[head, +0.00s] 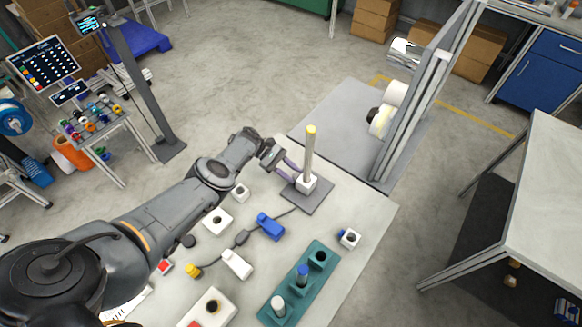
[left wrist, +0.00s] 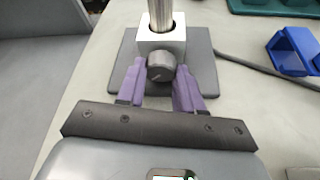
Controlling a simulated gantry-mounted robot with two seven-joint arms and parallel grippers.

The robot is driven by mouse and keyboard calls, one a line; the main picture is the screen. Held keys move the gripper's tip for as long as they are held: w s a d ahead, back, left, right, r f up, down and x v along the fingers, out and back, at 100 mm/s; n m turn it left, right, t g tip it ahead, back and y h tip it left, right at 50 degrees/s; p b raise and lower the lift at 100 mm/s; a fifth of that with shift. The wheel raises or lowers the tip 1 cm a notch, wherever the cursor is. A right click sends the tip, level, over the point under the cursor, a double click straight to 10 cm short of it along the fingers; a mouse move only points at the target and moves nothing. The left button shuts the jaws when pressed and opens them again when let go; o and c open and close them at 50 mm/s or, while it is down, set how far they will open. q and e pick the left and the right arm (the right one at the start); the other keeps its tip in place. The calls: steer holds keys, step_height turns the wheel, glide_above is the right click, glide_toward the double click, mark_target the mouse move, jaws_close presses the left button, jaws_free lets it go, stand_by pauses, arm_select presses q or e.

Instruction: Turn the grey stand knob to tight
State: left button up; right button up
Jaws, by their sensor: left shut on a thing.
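The stand has a dark square base plate (head: 318,203), a white block (head: 307,184) and an upright metal post (head: 309,152) with a yellow top. In the left wrist view the grey stand knob (left wrist: 161,66) is on the near face of the block, with a pale line on its face. My left gripper (head: 294,177) reaches it from the left. Its purple fingers are shut on the knob, one on each side. In the head view the gripper hides the knob. My right gripper is not in view.
A blue clamp-like part (head: 270,227) and a cable lie in front of the stand. A green holder (head: 299,284) with several sockets and several white blocks stand nearer. A framed panel (head: 425,100) rises beyond the table. The tabletop right of the stand is clear.

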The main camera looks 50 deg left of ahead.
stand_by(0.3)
arm_select(q)
steer(key=o, duration=1)
steer(key=shift+d, duration=0.1)
steer(key=shift+o, duration=0.2)
steer(key=shift+s+a+r, duration=0.1)
steer(key=shift+a+r, duration=0.1)
steer(key=shift+a, duration=0.35)
steer(key=b+v, duration=0.2)
steer(key=v, duration=0.6)
steer(key=shift+s+a+b, duration=0.2)
steer(key=shift+a+b, duration=0.15)
steer(key=shift+s+a+r, duration=0.1)
steer(key=shift+a+r, duration=0.25)
steer(key=shift+a, duration=0.05)
